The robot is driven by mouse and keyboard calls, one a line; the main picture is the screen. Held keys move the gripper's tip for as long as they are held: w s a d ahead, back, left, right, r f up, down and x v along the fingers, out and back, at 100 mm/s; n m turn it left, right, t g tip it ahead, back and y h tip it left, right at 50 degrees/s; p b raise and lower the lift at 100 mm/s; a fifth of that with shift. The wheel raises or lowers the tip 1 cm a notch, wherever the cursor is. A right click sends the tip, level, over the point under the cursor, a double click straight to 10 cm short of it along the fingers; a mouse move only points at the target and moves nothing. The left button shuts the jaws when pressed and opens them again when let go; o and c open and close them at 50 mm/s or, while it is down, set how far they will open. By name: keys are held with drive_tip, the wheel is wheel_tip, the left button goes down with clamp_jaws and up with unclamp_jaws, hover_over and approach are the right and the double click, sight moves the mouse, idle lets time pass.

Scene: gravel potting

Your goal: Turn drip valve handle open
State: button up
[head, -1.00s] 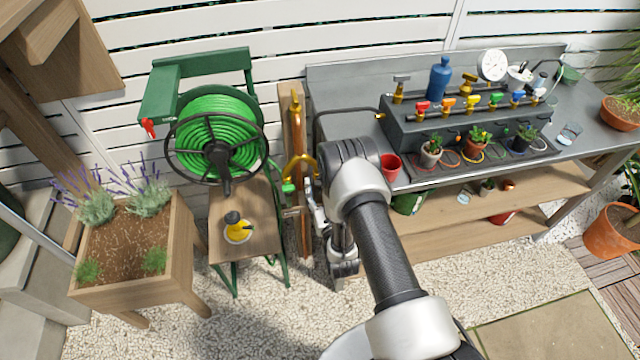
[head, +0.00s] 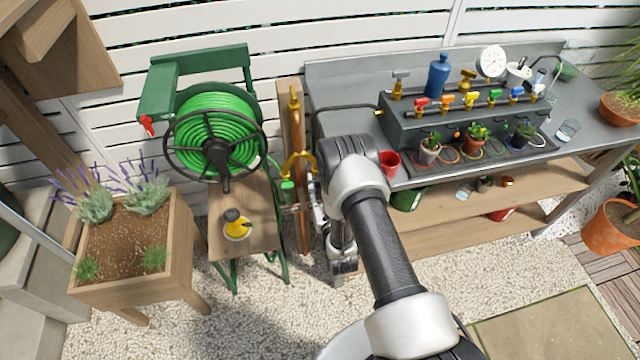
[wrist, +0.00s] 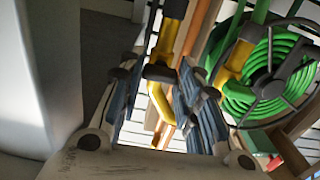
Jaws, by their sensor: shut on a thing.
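My gripper (wrist: 158,105) shows in the wrist view with its two blue-padded fingers on either side of a yellow bent handle (wrist: 159,98), shut on it. A dark fitting sits at the handle's upper end. In the head view a yellow forked piece (head: 299,163) stands on the wooden post (head: 297,110), just left of my wrist. My fingertips are mostly hidden there by my own arm. Whether this handle is the drip valve's, and how far it is turned, I cannot tell. Several coloured valve handles, a yellow one (head: 469,97) among them, stand on the bench manifold (head: 415,130).
The green hose reel (head: 215,135) stands left of the post, above a stool (head: 255,205) with a yellow bottle (head: 236,222). A lavender planter (head: 130,295) is at the left. The metal bench (head: 340,90) is close on the right, with a red cup (head: 389,162) near my arm.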

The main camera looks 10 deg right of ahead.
drive_tip(key=shift+w+a+n, duration=0.1)
drive_tip(key=shift+n, duration=8.7)
drive_tip(key=o, duration=1)
drive_tip(key=shift+o, duration=0.2)
